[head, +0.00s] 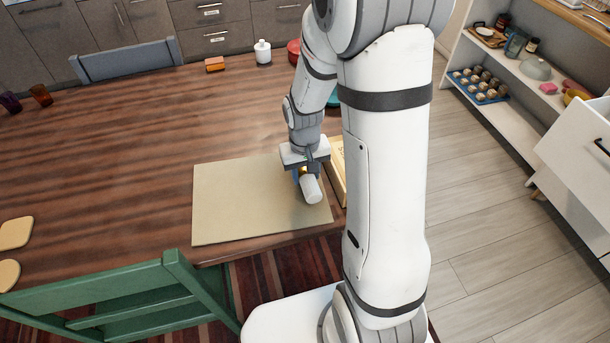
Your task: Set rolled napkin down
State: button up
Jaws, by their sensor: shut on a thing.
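The rolled napkin (312,190) is a short white roll with a yellowish band near its upper end. My gripper (304,171) is shut on it, over the right part of a beige placemat (235,205) on the wooden table. The napkin is tilted, its lower end pointing toward the table's front edge. I cannot tell whether it touches the placemat. The gripper's fingers are mostly hidden behind the wrist and the napkin.
A yellowish box-like item (338,165) stands close right of the gripper, partly hidden by my arm. A green chair (120,300) is at the front edge. An orange block (215,64), a white bottle (262,52) and a red pot (294,50) stand far back. The table's left middle is clear.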

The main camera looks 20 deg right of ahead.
aim_at(305, 171)
jog(key=shift+f, duration=0.55)
jog(key=shift+f, duration=0.2)
jog(key=o, duration=1)
jog(key=shift+r, duration=0.1)
jog(key=shift+c, duration=0.2)
notch_tip(305, 171, up, 12)
jog(key=shift+a+r+p, duration=0.15)
jog(key=shift+p, duration=0.45)
jog(key=s+r+t, duration=0.2)
jog(key=s+r, duration=0.6)
jog(key=s, duration=0.5)
jog(key=shift+s, duration=0.35)
jog(key=shift+a+r, duration=0.1)
